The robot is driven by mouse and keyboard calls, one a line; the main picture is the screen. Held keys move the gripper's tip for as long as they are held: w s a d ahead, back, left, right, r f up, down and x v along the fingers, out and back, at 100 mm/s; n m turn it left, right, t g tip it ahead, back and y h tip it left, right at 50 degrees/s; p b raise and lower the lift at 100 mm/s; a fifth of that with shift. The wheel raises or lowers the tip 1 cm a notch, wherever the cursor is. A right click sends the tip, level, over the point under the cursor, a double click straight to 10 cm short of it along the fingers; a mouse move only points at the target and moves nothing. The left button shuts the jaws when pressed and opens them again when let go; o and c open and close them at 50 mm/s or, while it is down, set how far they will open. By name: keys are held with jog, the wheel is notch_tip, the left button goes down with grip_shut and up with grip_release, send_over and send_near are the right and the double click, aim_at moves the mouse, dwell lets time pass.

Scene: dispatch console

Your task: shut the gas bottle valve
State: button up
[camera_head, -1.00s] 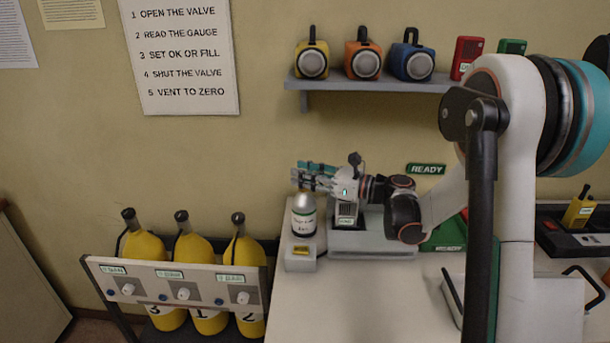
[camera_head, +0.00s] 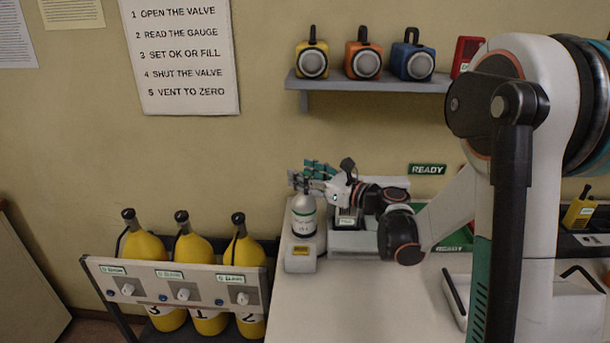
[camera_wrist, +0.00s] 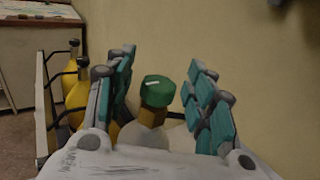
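A small pale gas bottle (camera_head: 304,214) stands upright on a grey block at the left end of the bench. The wrist view shows its green valve knob (camera_wrist: 158,90) with a white mark on top, above a brass neck (camera_wrist: 151,116). My gripper (camera_head: 312,172) is at the top of the bottle, its teal-padded fingers covering the knob in the head view. In the wrist view my gripper (camera_wrist: 165,80) is open, one finger on each side of the knob, with visible gaps on both sides.
Three yellow cylinders (camera_head: 198,252) stand in a rack with a white knobbed panel left of the bench. A shelf (camera_head: 370,86) with several lamps is on the wall above. A READY sign (camera_head: 426,169) is on the wall. The bench front (camera_head: 350,310) is clear.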

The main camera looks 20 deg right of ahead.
jog(key=v, duration=1.2)
dwell(0.3)
